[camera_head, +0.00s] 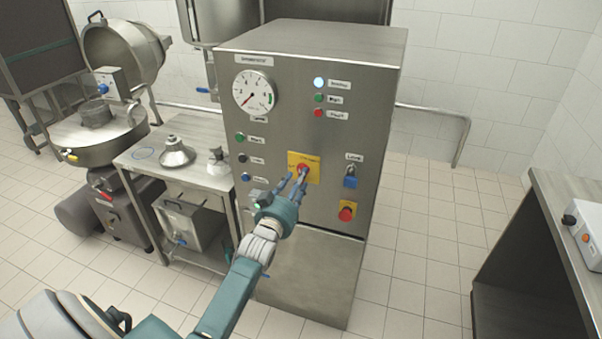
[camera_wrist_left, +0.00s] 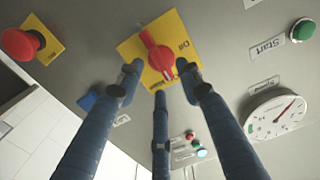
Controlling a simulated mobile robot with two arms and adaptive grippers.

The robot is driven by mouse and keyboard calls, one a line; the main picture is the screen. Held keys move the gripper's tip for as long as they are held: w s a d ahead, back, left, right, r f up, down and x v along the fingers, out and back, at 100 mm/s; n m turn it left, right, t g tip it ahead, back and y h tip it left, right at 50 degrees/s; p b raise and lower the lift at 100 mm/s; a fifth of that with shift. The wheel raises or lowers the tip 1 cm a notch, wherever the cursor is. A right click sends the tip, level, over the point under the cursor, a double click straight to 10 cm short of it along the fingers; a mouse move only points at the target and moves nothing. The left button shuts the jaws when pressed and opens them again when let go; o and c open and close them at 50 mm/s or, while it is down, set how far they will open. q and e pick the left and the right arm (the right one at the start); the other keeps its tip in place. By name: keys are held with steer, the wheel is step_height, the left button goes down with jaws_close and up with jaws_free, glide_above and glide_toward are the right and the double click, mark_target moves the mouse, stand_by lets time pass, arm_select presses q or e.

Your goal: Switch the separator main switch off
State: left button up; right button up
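The separator main switch is a red rotary handle (camera_head: 302,168) on a yellow plate (camera_head: 314,171), on the front of the steel control cabinet (camera_head: 330,95). My left gripper (camera_head: 296,178) is in front of the switch. Its three fingers (camera_wrist_left: 160,80) are spread open, with fingertips around the handle's near side; the handle is not gripped, and contact cannot be told. My right gripper is in neither view.
Push buttons (camera_head: 241,137) and a gauge (camera_head: 254,92) are left. A steel table (camera_head: 150,160) stands left; a dark counter (camera_head: 560,210) stands right.

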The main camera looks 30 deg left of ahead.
arm_select(q)
steer(key=shift+x, duration=1.55)
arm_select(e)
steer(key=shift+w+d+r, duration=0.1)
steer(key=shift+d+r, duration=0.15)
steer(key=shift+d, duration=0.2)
arm_select(q)
steer(key=shift+c, duration=0.2)
jaws_close()
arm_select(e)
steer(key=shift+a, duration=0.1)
